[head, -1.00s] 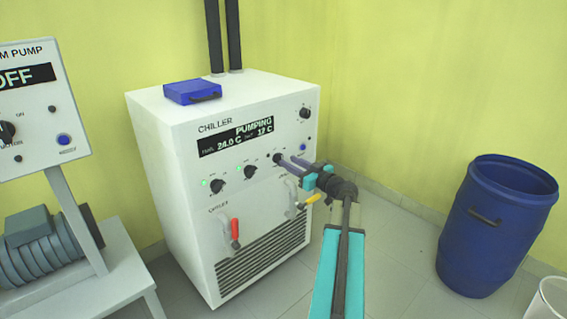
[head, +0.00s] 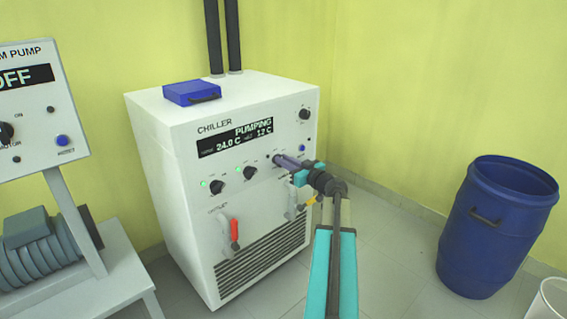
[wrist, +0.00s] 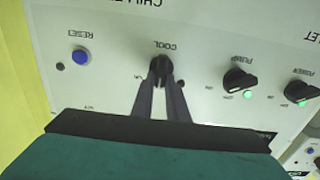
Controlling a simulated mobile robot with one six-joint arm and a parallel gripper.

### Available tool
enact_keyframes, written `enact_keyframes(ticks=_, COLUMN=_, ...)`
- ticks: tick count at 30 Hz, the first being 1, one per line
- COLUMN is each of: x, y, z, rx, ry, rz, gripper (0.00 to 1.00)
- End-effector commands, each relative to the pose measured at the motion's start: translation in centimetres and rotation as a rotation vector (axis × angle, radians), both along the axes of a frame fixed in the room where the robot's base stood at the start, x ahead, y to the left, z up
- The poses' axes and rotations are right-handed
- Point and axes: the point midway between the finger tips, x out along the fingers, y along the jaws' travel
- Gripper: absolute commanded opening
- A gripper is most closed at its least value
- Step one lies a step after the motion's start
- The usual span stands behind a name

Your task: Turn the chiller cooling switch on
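The chiller (head: 165,150) is a white cabinet whose display reads PUMPING, 24.0 C and 12 C. Its cooling switch is a black knob, labelled COOL in the upside-down wrist view (wrist: 160,70). My gripper (wrist: 160,82) has its two dark fingers converging on the knob, one on each side, and looks shut on it. In the head view the gripper (head: 281,160) reaches the panel from the right, and its fingers largely hide the knob. No lit green lamp shows beside this knob. The knob's exact angle is hard to read behind the fingers.
The pump knob (wrist: 239,79) and power knob (wrist: 300,92) sit beside it with green lamps lit. A blue reset button (wrist: 80,57) is on the other side. Red (head: 235,232) and yellow (head: 309,200) valve handles are below. A blue barrel (head: 495,225) stands right.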

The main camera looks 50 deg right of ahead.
Motion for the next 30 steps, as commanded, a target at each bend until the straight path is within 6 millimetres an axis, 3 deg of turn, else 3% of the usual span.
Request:
enact_keyframes(ticks=1, x=-0.1, y=0.8, z=0.0, rx=0.002, ry=0.0, rz=0.019, gripper=0.0)
enact_keyframes(ticks=14, x=0.3, y=0.0, z=-0.1, rx=0.082, ry=-0.006, rz=0.026, gripper=0.0)
enact_keyframes(ticks=30, x=0.3, y=-0.6, z=-0.1, rx=0.475, ry=-0.039, rz=0.024, gripper=0.0)
